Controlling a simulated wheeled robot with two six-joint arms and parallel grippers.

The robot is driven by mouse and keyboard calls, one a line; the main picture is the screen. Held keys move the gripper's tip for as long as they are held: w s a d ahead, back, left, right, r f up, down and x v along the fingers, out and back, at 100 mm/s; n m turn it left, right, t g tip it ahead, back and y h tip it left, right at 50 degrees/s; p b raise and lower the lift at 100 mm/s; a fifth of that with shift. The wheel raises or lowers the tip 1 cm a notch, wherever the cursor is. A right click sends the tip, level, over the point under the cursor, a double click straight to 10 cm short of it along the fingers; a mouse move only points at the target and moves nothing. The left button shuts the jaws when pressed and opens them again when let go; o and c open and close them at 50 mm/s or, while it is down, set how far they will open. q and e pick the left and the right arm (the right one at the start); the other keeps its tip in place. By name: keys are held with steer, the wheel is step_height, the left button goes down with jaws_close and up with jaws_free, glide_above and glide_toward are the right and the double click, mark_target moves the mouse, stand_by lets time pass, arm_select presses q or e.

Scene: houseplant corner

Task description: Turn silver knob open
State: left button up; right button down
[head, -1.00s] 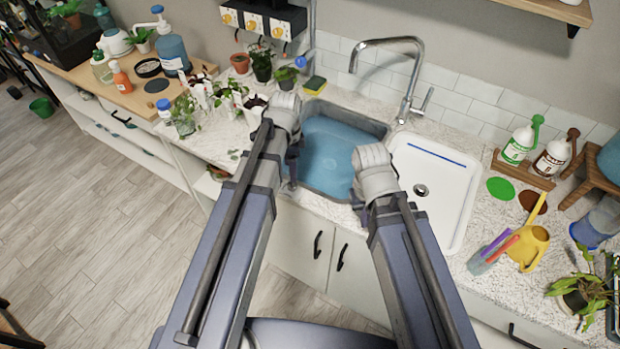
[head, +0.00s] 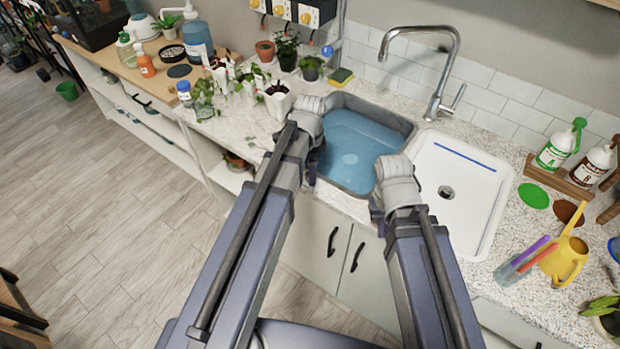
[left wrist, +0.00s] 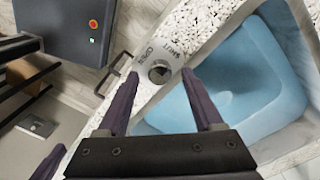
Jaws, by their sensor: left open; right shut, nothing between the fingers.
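The silver knob (left wrist: 160,74) is a small round knob on a grey plate marked OPEN and SHUT, at the light front edge beside the blue water basin (head: 350,148). My left gripper (left wrist: 160,72) is open, and in the left wrist view the knob appears between its two fingertips. I cannot tell whether the tips reach down around it. In the head view my left gripper (head: 313,168) is at the basin's left front corner, and my arm hides the knob. My right gripper (head: 378,218) is shut and empty at the basin's front right edge.
A chrome tap (head: 440,75) stands behind the basin, with a white sink (head: 480,195) to its right. Potted seedlings (head: 277,98) stand left of the basin. A yellow watering can (head: 565,258) is at the right. Cupboard doors (head: 318,255) are below the counter.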

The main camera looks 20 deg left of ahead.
arm_select(q)
steer(key=shift+f, duration=0.55)
jaws_close()
